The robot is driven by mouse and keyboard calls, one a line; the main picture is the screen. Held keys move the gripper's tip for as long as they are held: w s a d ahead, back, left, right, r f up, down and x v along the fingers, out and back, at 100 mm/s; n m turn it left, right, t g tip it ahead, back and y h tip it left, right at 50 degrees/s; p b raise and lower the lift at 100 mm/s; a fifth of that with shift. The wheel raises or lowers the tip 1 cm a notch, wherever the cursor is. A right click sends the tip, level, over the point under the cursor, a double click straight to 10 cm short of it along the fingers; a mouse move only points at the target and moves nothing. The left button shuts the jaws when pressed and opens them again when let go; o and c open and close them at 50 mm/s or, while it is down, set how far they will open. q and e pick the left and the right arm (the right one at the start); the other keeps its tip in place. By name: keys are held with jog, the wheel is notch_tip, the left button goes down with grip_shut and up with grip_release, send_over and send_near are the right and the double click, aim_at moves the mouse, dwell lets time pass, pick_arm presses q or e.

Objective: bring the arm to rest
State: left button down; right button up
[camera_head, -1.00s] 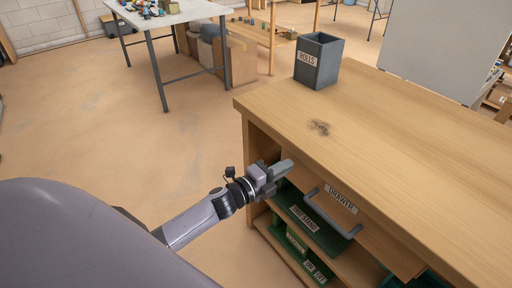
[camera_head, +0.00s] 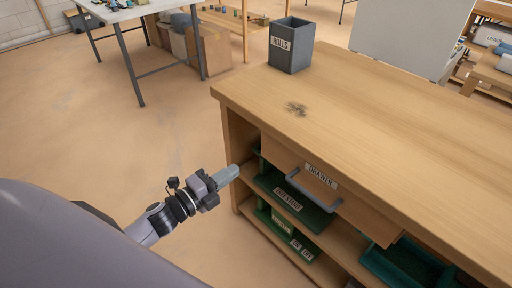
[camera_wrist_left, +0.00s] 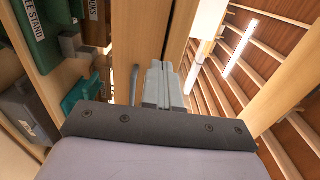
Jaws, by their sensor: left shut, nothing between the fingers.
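My left gripper (camera_head: 228,174) is in front of the left end of the wooden workbench (camera_head: 400,110), below the level of its top. Its fingers are together with nothing between them. The fingers also show in the left wrist view (camera_wrist_left: 158,85), closed side by side. The drawer labelled DRAWER (camera_head: 345,208) has a grey handle (camera_head: 314,191) to the right of the gripper; the gripper is apart from the handle. My right gripper is not in view.
A grey bin labelled ROLLS (camera_head: 291,46) stands on the bench's far left corner, with a dark smudge (camera_head: 296,109) nearer. Green trays (camera_head: 293,198) sit on the shelves below. A cluttered table (camera_head: 130,10) stands behind. The floor (camera_head: 110,140) at left is clear.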

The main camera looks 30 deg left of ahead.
pick_arm(q)
jog(key=s+d+f+n+g+y, duration=0.2)
jog(key=s+d+f+n+g, duration=0.25)
jog(key=s+n, duration=0.45)
jog(key=s+d+f+n+g+y, duration=0.25)
jog(key=s+d+f+n, duration=0.35)
jog(key=n, duration=0.5)
notch_tip(320, 180, up, 12)
jog(key=s+a+p, duration=0.1)
jog(key=a+p, duration=0.1)
jog(key=p, duration=1.1)
jog(key=shift+s+a+p, duration=0.15)
jog(key=shift+a+p, duration=0.1)
jog(key=shift+p, duration=0.1)
jog(key=shift+f+h, duration=0.1)
jog(key=shift+h, duration=0.15)
